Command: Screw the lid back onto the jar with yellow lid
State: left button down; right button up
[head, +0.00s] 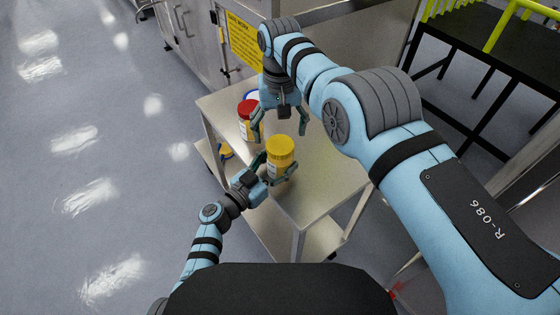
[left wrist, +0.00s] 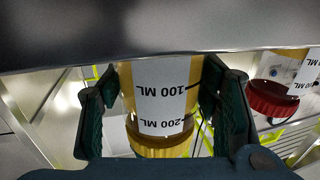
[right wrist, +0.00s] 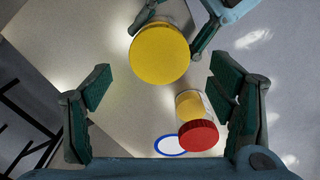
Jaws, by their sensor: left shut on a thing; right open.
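The jar with yellow lid (head: 281,163) stands upright at the cart top, its yellow lid (head: 280,145) sitting on its mouth. How tightly the lid sits cannot be told. My left gripper (head: 277,170) is shut around the jar's body below the lid. The left wrist view shows the jar's white label (left wrist: 160,95) between both fingers. My right gripper (head: 280,124) is open and empty, above and behind the jar in the head view. In the right wrist view the yellow lid (right wrist: 159,53) shows beyond the open fingers, apart from them.
A red-lidded jar (head: 247,107) stands behind and left, near my right gripper; it also shows in the right wrist view (right wrist: 198,136). A blue-ringed white disc (right wrist: 170,145) lies beside it. The cart top (head: 320,185) is clear to the right. A cabinet (head: 195,35) stands behind.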

aim_at(280, 145)
jog(key=shift+o, duration=0.3)
notch_tip(280, 145, up, 3)
jog(key=n, duration=0.4)
jog(key=shift+f, duration=0.1)
jog(key=shift+r+n, duration=0.4)
jog(key=shift+n, duration=0.6)
notch_tip(280, 145, down, 8)
jog(key=shift+d, duration=0.1)
jog(key=c, duration=1.2)
